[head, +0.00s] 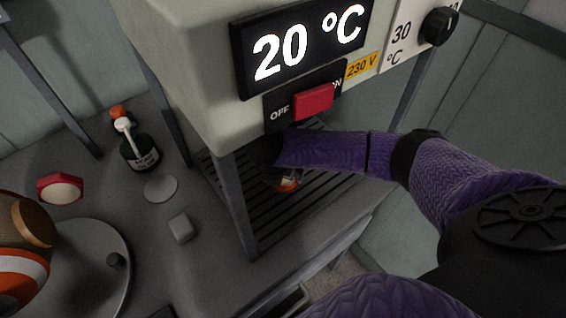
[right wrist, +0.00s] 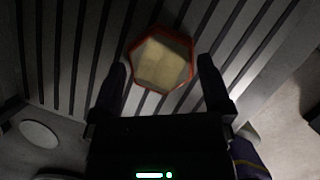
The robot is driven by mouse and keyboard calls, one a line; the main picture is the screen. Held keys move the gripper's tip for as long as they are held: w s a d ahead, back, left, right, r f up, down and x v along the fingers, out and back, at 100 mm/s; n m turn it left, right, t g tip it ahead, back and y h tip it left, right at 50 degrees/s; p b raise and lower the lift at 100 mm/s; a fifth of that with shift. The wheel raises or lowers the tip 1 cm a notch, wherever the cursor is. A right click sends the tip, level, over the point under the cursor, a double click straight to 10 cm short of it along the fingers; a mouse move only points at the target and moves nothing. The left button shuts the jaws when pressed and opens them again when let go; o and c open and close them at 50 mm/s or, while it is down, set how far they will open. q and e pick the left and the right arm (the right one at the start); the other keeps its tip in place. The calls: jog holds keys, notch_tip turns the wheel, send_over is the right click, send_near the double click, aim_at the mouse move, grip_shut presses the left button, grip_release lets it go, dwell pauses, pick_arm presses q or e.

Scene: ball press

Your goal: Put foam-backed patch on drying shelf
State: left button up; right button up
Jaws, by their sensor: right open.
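A patch (right wrist: 160,64) with a red many-sided rim and a pale yellowish middle lies on the slats of the drying shelf (right wrist: 85,45) in the right wrist view. My right gripper (right wrist: 162,66) is open, with one finger on either side of the patch and visible gaps between. In the head view, a red-orange bit of the patch (head: 287,184) shows on the dark slatted shelf (head: 275,212) below my right arm. My right gripper is hard to make out there, in shadow under the heater box. Another red-rimmed piece (head: 61,189) stands on the table at left. My left gripper is not in view.
The heater box (head: 200,70) with its 20 °C display hangs low over the shelf, on grey posts (head: 238,205). A dark bottle (head: 138,150), a pale disc (head: 161,188), a small grey block (head: 181,228) and a striped ball on a round plate (head: 110,235) occupy the table.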

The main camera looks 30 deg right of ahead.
jog(key=p+v, duration=0.2)
jog(key=v, duration=0.4)
jog(key=shift+r+p, duration=0.15)
jog(key=shift+p, duration=0.2)
jog(key=shift+s+a+r, duration=0.15)
jog(key=shift+a+r, duration=0.05)
jog(key=shift+r, duration=0.15)
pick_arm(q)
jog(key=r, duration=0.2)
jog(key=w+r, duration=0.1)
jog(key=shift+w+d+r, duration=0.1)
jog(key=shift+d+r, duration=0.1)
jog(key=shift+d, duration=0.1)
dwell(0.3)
